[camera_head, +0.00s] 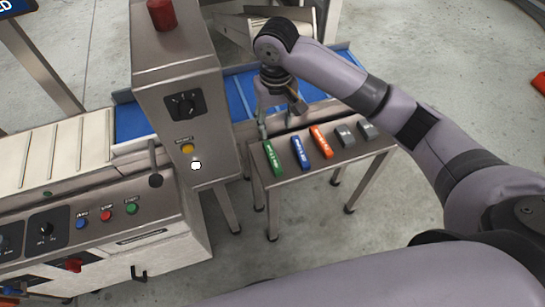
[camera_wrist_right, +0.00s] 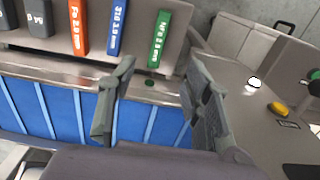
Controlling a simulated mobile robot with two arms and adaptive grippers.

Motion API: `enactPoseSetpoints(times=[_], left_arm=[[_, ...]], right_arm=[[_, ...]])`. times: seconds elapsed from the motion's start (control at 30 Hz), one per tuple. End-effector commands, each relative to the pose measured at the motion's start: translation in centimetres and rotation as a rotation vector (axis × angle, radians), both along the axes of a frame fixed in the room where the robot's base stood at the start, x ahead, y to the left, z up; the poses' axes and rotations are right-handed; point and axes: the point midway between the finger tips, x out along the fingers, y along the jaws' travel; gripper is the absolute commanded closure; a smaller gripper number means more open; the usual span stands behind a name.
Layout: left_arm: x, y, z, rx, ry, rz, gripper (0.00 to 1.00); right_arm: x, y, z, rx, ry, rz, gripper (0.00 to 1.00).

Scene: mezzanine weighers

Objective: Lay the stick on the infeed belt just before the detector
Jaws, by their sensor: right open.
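Three test sticks lie side by side on a small steel stand (camera_head: 325,167): a green stick (camera_head: 273,158), a blue stick (camera_head: 300,152) and an orange stick (camera_head: 321,140). My right gripper (camera_head: 277,122) is open and empty, above the belt-side edge of the stand near the green stick. In the right wrist view, the green stick (camera_wrist_right: 158,38) lies ahead of the parted fingers (camera_wrist_right: 163,68), not between them. The blue belt (camera_head: 132,121) passes through the steel detector housing (camera_head: 180,75). Which side is the infeed cannot be told. My left gripper is out of view.
Two grey pieces (camera_head: 345,135) lie at the stand's right end. The detector housing, with its knob and yellow button (camera_head: 187,148), stands left of my right gripper. A control cabinet (camera_head: 120,225) and a cream slatted conveyor (camera_head: 60,155) are at the left.

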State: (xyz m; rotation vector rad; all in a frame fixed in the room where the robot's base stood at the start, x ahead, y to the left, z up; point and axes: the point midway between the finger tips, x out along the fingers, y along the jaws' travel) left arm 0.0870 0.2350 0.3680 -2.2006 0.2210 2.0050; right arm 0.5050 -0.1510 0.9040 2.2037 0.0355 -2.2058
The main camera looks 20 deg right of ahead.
Motion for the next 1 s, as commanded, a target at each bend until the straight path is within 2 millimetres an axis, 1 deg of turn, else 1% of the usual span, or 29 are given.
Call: enactPoseSetpoints(times=[0.07,0.17,0.4,0.5,0.6,0.83,1.0], left_arm=[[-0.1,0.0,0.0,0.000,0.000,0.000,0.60],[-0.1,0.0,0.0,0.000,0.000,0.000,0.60],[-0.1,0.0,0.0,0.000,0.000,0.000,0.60],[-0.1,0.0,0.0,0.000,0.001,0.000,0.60],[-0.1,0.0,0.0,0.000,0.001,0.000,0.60],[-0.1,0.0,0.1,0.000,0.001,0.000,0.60],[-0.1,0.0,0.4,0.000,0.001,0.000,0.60]], right_arm=[[0.0,-0.1,-0.8,-0.002,0.004,-0.004,0.55],[-0.1,-0.1,-2.8,-0.003,0.006,-0.003,0.55],[-0.1,0.0,-8.1,-0.002,0.005,-0.002,0.55],[0.0,0.0,-9.9,-0.001,0.002,-0.001,0.55],[0.0,0.0,-11.2,0.000,0.002,-0.001,0.55],[0.0,0.0,-12.7,-0.001,0.001,-0.001,0.55],[0.2,0.1,-15.3,-0.001,0.001,0.000,0.55]])
